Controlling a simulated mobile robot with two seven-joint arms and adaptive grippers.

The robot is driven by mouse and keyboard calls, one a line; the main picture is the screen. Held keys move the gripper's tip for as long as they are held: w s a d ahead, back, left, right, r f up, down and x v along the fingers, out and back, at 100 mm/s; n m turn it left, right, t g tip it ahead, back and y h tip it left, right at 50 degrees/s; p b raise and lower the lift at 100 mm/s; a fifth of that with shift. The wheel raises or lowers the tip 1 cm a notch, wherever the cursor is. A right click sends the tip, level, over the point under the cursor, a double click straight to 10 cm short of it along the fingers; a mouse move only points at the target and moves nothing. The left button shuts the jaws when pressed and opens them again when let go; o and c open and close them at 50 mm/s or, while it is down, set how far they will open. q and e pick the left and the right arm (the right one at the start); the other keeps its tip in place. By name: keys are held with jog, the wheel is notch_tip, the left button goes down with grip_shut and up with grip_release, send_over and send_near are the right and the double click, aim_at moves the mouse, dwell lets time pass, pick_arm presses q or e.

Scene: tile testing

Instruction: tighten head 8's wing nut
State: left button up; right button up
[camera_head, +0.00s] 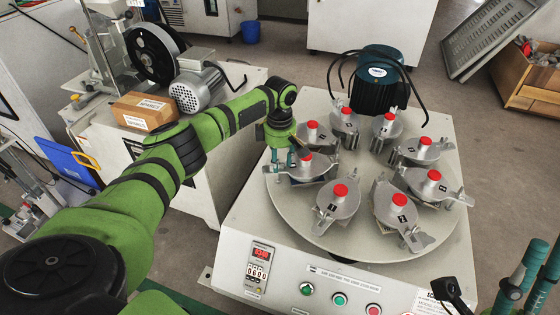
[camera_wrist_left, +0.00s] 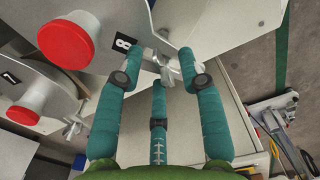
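Head 8 is the metal head with a red knob at the left of the round plate (camera_head: 306,166). In the left wrist view its red knob (camera_wrist_left: 67,40) and black "8" label (camera_wrist_left: 123,43) are near. Its silver wing nut (camera_wrist_left: 156,66) stands at the rim of the head. My left gripper (camera_head: 288,158) is at this outer edge, its teal fingers (camera_wrist_left: 158,60) on both sides of the wing nut, the third finger below. Whether they press on it cannot be told. My right gripper (camera_head: 530,275) is partly in view at the lower right, cut off by the picture edge.
Several similar heads ring the turntable (camera_head: 290,215), with head 7 (camera_head: 313,132) just behind head 8. A dark motor (camera_head: 378,80) stands behind. The control panel (camera_head: 310,285) is in front. A grey motor (camera_head: 197,90) and cardboard box (camera_head: 144,111) sit left, beside my left arm.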

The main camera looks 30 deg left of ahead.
pick_arm(q)
jog(key=shift+c, duration=0.4)
grip_shut()
